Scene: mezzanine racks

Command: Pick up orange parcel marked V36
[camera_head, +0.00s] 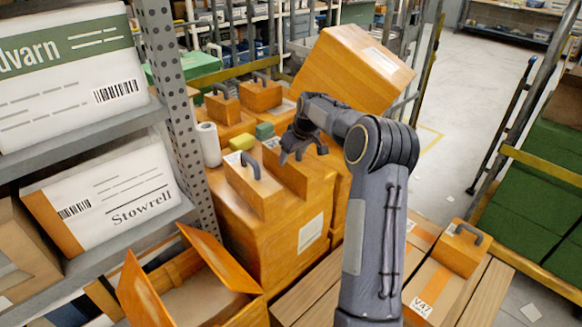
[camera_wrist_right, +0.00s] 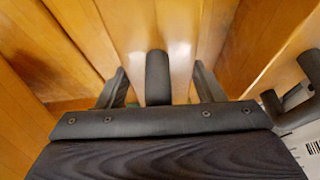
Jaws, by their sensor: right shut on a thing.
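My right gripper (camera_head: 302,153) reaches down onto an orange parcel (camera_head: 291,176) on top of a large orange box (camera_head: 270,240). At the lower right an orange parcel (camera_head: 458,252) sits behind a label that seems to read V47. My left gripper is not in view.
A grey rack post (camera_head: 180,110) and shelves with white boxes (camera_head: 70,75) stand at the left. An open orange carton (camera_head: 195,285) is in front. A large tilted box (camera_head: 350,70) stands behind the gripper. Green boxes (camera_head: 535,190) fill a right-hand rack.

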